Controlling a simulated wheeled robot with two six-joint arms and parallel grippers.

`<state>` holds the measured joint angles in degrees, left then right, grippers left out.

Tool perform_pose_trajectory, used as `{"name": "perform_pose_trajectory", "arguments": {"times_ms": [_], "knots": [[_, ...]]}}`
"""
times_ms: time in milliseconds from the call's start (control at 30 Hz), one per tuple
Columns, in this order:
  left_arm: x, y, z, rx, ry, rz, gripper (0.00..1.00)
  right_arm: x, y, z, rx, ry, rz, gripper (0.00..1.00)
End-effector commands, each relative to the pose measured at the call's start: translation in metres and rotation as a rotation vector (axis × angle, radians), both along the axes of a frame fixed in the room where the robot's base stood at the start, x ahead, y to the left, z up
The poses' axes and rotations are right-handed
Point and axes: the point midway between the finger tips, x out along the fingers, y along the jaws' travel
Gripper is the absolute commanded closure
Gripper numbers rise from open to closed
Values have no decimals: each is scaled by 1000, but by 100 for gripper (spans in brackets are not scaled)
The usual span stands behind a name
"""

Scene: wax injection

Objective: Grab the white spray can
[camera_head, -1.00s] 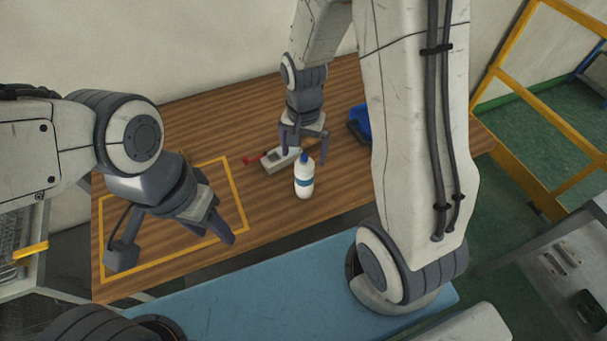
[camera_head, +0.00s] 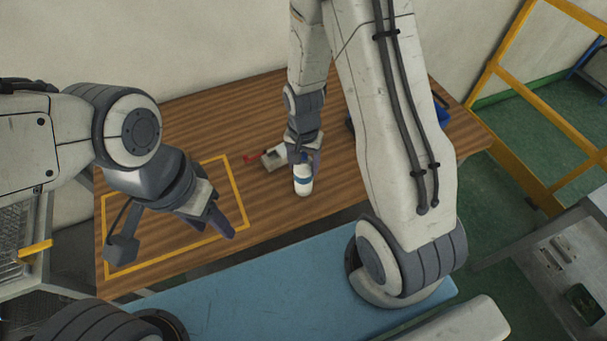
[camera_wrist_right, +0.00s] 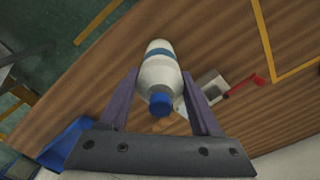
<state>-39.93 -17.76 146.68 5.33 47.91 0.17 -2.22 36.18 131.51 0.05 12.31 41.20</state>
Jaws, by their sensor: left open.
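My right gripper (camera_head: 304,163) is lowered over the can from behind. In the right wrist view its two fingers (camera_wrist_right: 160,78) lie on either side of the can, with narrow gaps; it looks open around it. In the head view its fingers and the can's top partly overlap. My left gripper (camera_head: 220,222) is open and empty above the yellow-outlined area, far left of the can.
A grey device with a red handle (camera_head: 266,158) lies just behind and left of the can. A blue bin (camera_head: 441,112) is at the back right, partly hidden by my right arm. The yellow-taped rectangle (camera_head: 241,200) on the left of the table looks clear.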

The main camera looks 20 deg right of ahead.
Motion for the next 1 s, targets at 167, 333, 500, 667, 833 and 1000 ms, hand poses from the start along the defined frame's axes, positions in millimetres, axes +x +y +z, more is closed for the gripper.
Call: {"name": "perform_pose_trajectory", "arguments": {"times_ms": [167, 333, 500, 667, 833, 1000], "knots": [[0, 0, 0, 0, 0, 0, 51, 0, 0, 0, 0, 0, 0, 100], [0, 0, 0, 0, 0, 0, 51, 0, 0, 1, 0, -1, 0, 100], [0, 0, 0, 0, 0, 0, 51, 0, 0, 1, 0, -1, 0, 100], [0, 0, -3, 0, 0, 0, 51, 1, 0, 8, 0, -4, 0, 100], [0, 0, -9, 0, 0, 0, 51, 2, 0, 29, 0, -8, 0, 100], [0, 0, -19, 0, 0, -1, 51, -23, -12, 55, 0, -5, -5, 100]]}}
